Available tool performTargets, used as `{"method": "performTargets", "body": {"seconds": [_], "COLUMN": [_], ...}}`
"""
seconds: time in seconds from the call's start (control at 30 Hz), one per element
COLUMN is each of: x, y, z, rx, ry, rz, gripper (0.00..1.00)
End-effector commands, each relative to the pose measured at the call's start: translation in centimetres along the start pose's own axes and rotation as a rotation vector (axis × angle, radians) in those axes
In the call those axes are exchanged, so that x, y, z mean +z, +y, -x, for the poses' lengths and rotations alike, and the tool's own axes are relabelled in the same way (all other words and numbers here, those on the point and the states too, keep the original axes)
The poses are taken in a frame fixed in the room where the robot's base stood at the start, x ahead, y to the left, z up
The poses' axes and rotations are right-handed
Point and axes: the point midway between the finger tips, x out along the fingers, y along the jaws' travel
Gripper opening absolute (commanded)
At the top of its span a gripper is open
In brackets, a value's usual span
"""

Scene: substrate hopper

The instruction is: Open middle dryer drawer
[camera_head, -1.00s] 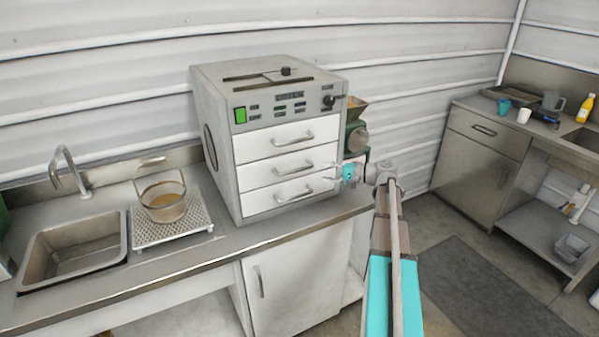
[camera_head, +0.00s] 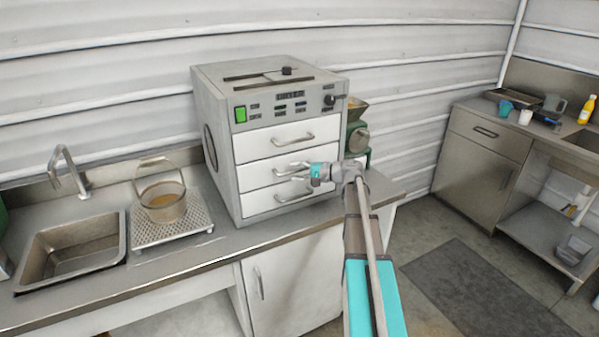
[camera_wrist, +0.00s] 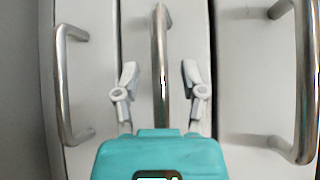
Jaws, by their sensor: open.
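The dryer (camera_head: 222,150) is a grey box with three white drawers, standing on the steel counter. All three drawers look shut. The middle drawer (camera_head: 252,178) has a curved metal handle, which shows upright in the wrist view (camera_wrist: 160,60). My gripper (camera_head: 294,170) is at the middle drawer's front and partly hides its handle. In the wrist view my gripper (camera_wrist: 160,82) is open, with one finger on each side of the middle handle and a gap to both. The two other drawer handles (camera_wrist: 66,85) (camera_wrist: 303,85) lie outside the fingers.
Left of the dryer are a pot (camera_head: 163,203) on a perforated plate (camera_head: 196,222) and a sink (camera_head: 72,275). A green machine (camera_head: 357,142) stands close on the dryer's right. The floor in front right is clear around a dark mat (camera_head: 480,285).

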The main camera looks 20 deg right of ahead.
Motion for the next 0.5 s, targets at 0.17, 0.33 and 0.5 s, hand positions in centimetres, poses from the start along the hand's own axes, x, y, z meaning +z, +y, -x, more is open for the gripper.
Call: {"method": "performTargets", "body": {"seconds": [0.17,0.33,0.5], "x": [-0.01,-0.02,-0.03], "y": [0.0,0.0,0.0], "z": [0.02,0.05,0.07], "rx": [0.0,0.0,0.0], "ry": [0.0,0.001,0.001], "rz": [0.0,0.0,0.0], "gripper": [0.54,0.33,0.02]}}
